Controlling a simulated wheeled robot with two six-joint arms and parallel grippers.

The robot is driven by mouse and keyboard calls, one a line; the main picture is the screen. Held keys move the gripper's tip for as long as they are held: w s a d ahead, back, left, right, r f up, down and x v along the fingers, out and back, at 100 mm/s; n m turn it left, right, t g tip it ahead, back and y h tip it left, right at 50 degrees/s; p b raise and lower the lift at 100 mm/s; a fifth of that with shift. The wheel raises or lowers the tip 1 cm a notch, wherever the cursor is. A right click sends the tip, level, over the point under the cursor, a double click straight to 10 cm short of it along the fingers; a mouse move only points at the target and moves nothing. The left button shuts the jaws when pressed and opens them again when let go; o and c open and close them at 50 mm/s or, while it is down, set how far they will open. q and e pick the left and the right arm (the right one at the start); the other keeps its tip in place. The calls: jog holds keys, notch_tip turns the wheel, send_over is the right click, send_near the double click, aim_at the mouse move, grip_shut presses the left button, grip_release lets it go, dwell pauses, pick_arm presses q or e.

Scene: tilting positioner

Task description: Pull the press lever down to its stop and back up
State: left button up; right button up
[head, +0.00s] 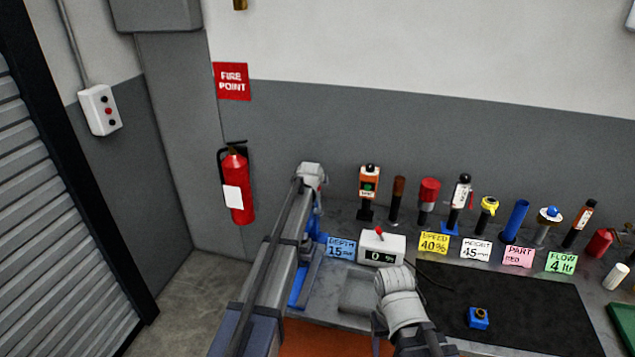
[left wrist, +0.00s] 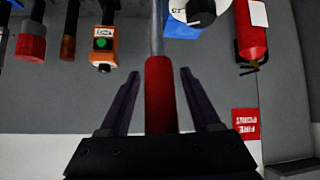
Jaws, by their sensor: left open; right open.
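The press lever shows in the left wrist view as a grey rod with a red grip (left wrist: 160,95). My left gripper (left wrist: 159,73) is open, with one finger on each side of the red grip and a visible gap to each. A blue part with a round grey-and-black end (left wrist: 195,14), possibly the press, is at the top. In the head view, blue parts (head: 315,224) show behind my left arm, which hides the lever and most of the press. My right gripper (head: 438,342) is at the bottom edge, partly cut off, open and empty over the bench.
A readout box (head: 383,248) showing 0 with a red lamp stands on the bench. Several tools and bottles line the back, with coloured cards before them. A dark mat (head: 530,305) holds a small blue block (head: 478,318). A fire extinguisher (head: 237,188) hangs at left.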

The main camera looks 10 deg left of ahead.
pick_arm(q)
jog(key=p+v, duration=0.5)
jog(key=v, duration=0.2)
jog(key=shift+s+r, duration=0.2)
jog(key=shift+s, duration=0.05)
jog(key=s+d+f+m+g+b, duration=0.1)
jog(key=s+d+f+g+b, duration=0.1)
jog(key=s+d+f+b, duration=0.35)
jog(key=s+d+f+m+g+b, duration=0.1)
jog(key=s+d+f+g+b, duration=0.15)
jog(key=s+f, duration=0.6)
jog(key=s+d+f+m+g+b, duration=0.1)
jog(key=s+d+f+b, duration=0.4)
jog(key=s, duration=0.4)
jog(key=s+d+f+m+g+b, duration=0.1)
jog(key=s+f+b, duration=0.3)
jog(key=s, duration=0.7)
jog(key=s+d+f+m+g+b, duration=0.1)
jog(key=s+f+g+b, duration=0.3)
jog(key=s, duration=0.6)
notch_tip(320, 180, down, 3)
jog(key=shift+s+d+r+m+b, duration=0.15)
jog(key=shift+s+d+m+b, duration=0.25)
jog(key=shift+d+b, duration=0.15)
jog(key=shift+w, duration=0.1)
